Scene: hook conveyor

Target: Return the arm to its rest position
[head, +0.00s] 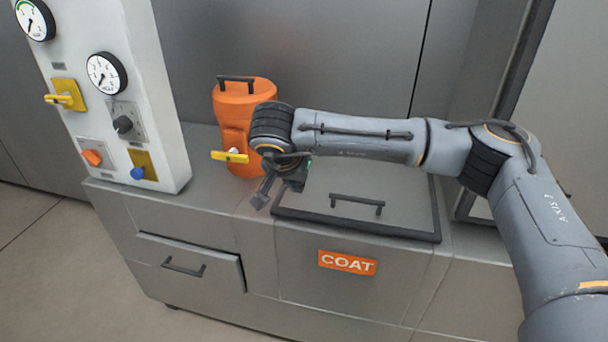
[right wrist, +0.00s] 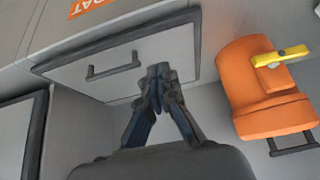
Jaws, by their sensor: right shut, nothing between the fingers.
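My right arm reaches in from the right in the head view. Its right gripper (head: 275,190) hangs over the counter, beside the left edge of a framed lid (head: 355,187) with a black handle. In the right wrist view the gripper (right wrist: 158,72) has its fingertips together with nothing between them. The framed lid (right wrist: 130,60) lies beyond the fingers there. An orange canister (head: 243,105) with a yellow lever stands just behind the gripper; part of it is hidden by my wrist. My left gripper is not in view.
A panel (head: 160,100) with gauges (head: 106,72), knobs and levers stands at the left. The cabinet front has an orange COAT label (head: 347,262) and a drawer (head: 190,262), slightly proud of the front. Open floor (head: 60,270) lies at lower left.

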